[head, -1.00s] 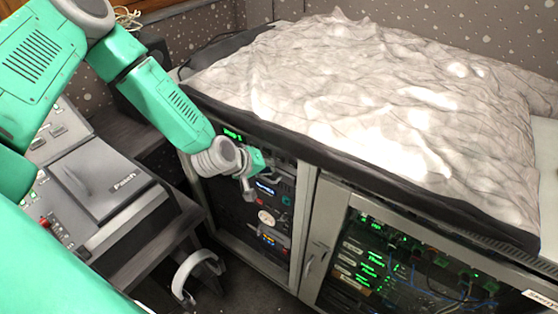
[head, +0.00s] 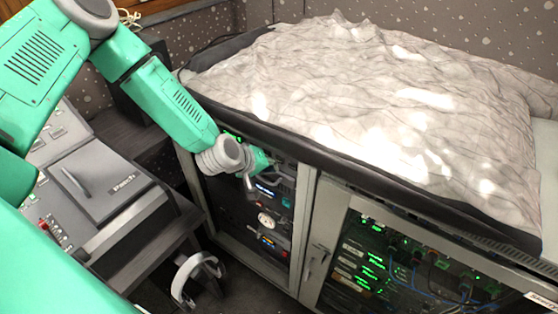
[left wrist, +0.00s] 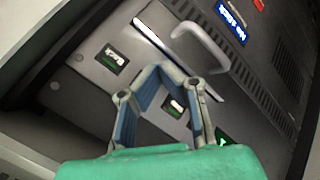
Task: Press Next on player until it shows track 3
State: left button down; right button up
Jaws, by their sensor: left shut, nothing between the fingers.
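The rack's top unit, which looks like the player, has a green display (head: 232,133) mostly covered by my left arm. The left wrist view shows its grey front panel (left wrist: 75,100) close up, tilted. On it are a small green-lit label or button (left wrist: 110,59), hard to read, and another lit button (left wrist: 174,107) seen between my fingers. My left gripper (head: 262,174) is shut and empty in front of the panel. It also shows in the left wrist view (left wrist: 165,74), fingertips together. I cannot tell whether it touches the panel. My right gripper is out of view.
Lower rack units (head: 268,222) and a metal handle (left wrist: 205,45) lie close by. A cloth-covered bench top (head: 370,90) overhangs the rack. A glass-doored cabinet (head: 370,260) stands to the right.

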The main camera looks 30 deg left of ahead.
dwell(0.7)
pick_arm(q)
jog(key=shift+w+d+r, duration=0.1)
jog(key=shift+w, duration=0.3)
